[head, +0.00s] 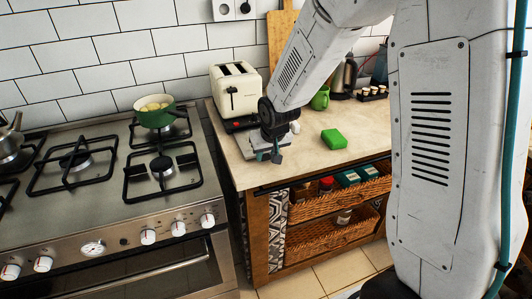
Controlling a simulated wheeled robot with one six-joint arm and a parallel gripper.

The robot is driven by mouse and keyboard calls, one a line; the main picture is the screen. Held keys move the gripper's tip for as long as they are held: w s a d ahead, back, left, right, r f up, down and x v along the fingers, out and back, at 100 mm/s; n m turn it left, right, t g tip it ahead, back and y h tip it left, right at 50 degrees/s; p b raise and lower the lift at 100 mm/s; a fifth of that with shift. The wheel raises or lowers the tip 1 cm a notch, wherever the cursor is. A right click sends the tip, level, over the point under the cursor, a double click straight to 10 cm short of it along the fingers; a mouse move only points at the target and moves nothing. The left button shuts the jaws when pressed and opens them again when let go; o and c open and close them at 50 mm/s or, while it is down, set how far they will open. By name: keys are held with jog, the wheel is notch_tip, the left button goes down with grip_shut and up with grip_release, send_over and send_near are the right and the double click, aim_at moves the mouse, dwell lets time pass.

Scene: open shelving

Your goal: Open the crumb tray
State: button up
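A cream toaster (236,93) with two slots on top stands upright at the back left of the wooden counter, against the tiled wall. Its front face has a dark lever or knob, and its base is dark.
A green sponge (334,138) lies right of my gripper. A gas stove (100,190) with a green pot (154,115) stands to the left. A green mug (320,99) and a kettle (345,76) are behind. Wicker baskets (318,205) sit below the counter (308,143).

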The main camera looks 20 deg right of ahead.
jog(key=o, duration=0.4)
jog(key=shift+c, duration=0.2)
jog(key=v, duration=0.7)
jog(key=shift+r, duration=0.35)
jog(key=shift+s, duration=0.25)
jog(key=s+d+r+g, duration=0.1)
jog(key=s+r, duration=0.3)
jog(key=s, duration=0.6)
jog(key=s+d+r+g, duration=0.1)
jog(key=s+r, duration=0.3)
jog(key=s, duration=0.6)
jog(key=s+d+r+g, duration=0.1)
jog(key=s+r, duration=0.3)
jog(key=s, duration=0.6)
